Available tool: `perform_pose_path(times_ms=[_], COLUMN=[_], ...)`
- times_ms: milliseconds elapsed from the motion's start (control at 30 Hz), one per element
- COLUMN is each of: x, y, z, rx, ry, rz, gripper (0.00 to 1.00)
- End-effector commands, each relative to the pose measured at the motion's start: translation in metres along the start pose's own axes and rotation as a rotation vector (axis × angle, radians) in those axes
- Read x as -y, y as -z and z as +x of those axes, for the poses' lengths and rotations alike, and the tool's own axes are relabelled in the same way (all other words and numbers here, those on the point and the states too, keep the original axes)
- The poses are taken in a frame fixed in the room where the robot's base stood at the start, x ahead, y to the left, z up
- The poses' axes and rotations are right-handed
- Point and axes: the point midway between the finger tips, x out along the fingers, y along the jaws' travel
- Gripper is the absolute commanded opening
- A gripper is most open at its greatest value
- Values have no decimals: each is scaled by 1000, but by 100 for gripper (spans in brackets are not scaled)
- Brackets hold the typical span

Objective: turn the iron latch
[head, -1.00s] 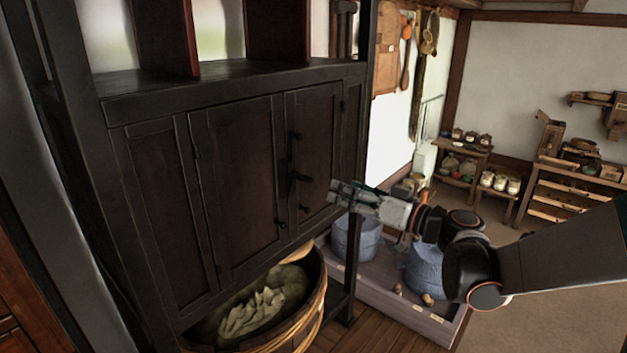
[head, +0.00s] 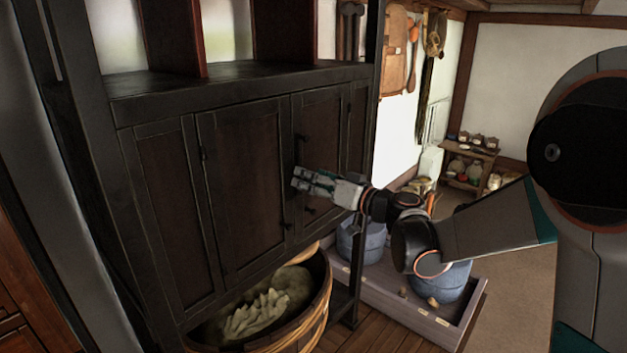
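The dark cabinet (head: 240,190) has framed doors on the left of the head view. The iron latch (head: 297,153) is on the seam between two doors. Only a dark upper piece of it shows, and the rest is hidden behind my gripper. My gripper (head: 298,179) reaches in from the right with its fingertips at the latch's place. I cannot tell whether the fingers touch the latch or have it between them. The finger gap is too small to judge.
A round wooden tub (head: 318,318) with pale cloth stands under the cabinet. Blue-grey containers stand on a low wooden platform (head: 425,312) to the right. A small shelf (head: 470,165) stands further back.

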Motion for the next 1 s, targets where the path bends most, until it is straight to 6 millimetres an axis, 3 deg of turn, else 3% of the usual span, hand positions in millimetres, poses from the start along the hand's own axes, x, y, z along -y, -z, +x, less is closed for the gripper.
perform_pose_path(times_ms=[100, 300, 667, 1000], x=[0, 0, 0, -2], y=[0, 0, 0, -1], z=[0, 0, 0, 0], rx=[0, 0, 0, 0], ry=[0, 0, 0, 0], rz=[0, 0, 29, 234], gripper=[63, 19, 19, 19])
